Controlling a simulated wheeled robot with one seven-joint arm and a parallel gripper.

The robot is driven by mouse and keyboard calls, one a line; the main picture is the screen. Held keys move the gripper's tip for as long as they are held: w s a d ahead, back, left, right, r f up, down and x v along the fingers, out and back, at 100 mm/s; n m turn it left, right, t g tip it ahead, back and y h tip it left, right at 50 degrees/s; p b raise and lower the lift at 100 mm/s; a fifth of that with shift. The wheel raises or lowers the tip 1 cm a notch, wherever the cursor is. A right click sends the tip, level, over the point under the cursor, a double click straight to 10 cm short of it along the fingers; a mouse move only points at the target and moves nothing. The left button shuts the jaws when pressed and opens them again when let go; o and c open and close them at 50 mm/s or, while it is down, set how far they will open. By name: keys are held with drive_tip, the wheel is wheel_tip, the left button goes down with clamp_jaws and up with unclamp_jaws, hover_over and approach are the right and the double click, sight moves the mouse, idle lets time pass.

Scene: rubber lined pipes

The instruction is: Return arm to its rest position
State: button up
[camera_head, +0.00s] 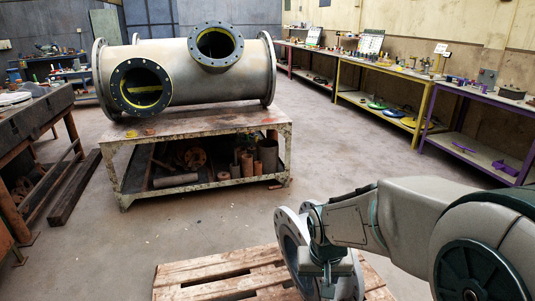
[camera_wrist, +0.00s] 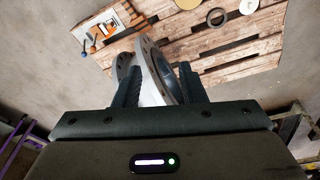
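My gripper (camera_wrist: 160,82) is at the bottom middle of the wrist view, with a dark finger on either side of a grey flanged pipe piece (camera_wrist: 151,68). It appears shut on this piece, though the contact faces are partly hidden. In the head view, the flanged piece (camera_head: 288,240) shows a round bolted flange, standing roughly on edge. It appears held above a wooden pallet (camera_head: 222,277). My gripper (camera_head: 325,272) and arm come in from the lower right and hide part of the piece.
A large flanged pipe (camera_head: 185,72) lies on a metal workbench (camera_head: 190,128) at the back left. A dark table (camera_head: 38,118) stands at the left. Purple (camera_head: 485,92) and yellow (camera_head: 385,72) benches line the right wall. The middle floor (camera_head: 345,145) is clear.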

drive_tip(key=s+d+r+p, duration=0.1)
drive_tip(key=s+r+p, duration=0.3)
drive_tip(key=r, duration=0.4)
drive_tip(key=s+d+r+p, duration=0.1)
drive_tip(key=s+r+p, duration=0.4)
drive_tip(key=s+r, duration=0.2)
wheel_tip(320, 180, up, 3)
drive_tip(key=shift+d+f+t+y, duration=0.2)
drive_tip(key=shift+d+t+y, duration=0.1)
drive_tip(key=shift+d+t, duration=0.1)
drive_tip(key=shift+s+a, duration=0.1)
drive_tip(key=shift+a, duration=0.05)
